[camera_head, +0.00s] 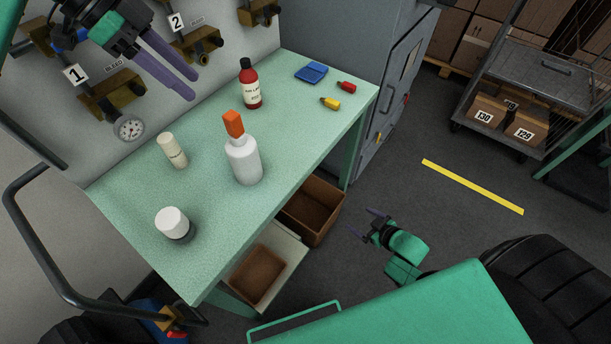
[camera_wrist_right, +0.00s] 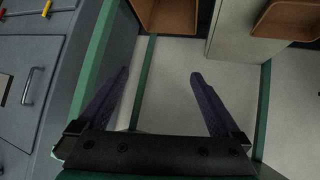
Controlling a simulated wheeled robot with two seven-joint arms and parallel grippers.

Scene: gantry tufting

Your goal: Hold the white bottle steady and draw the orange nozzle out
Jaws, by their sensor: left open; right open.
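The white bottle (camera_head: 244,163) stands upright on the green table in the head view. The orange nozzle (camera_head: 233,123) sits in its top. My left gripper (camera_head: 187,84) is open and empty at the upper left, in front of the wall fittings and apart from the bottle. My right gripper (camera_head: 372,222) is open and empty, out past the table's front edge at the lower right. In the right wrist view its two purple fingers (camera_wrist_right: 162,88) are spread with nothing between them. The bottle and nozzle are not in the right wrist view.
On the table (camera_head: 130,190) stand a red bottle (camera_head: 250,88), a cream bottle (camera_head: 172,151) and a white jar (camera_head: 173,223). A blue item (camera_head: 311,72) and small red (camera_head: 346,86) and yellow (camera_head: 330,103) pieces lie at the right. Brown bins (camera_head: 314,209) sit below the front edge.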

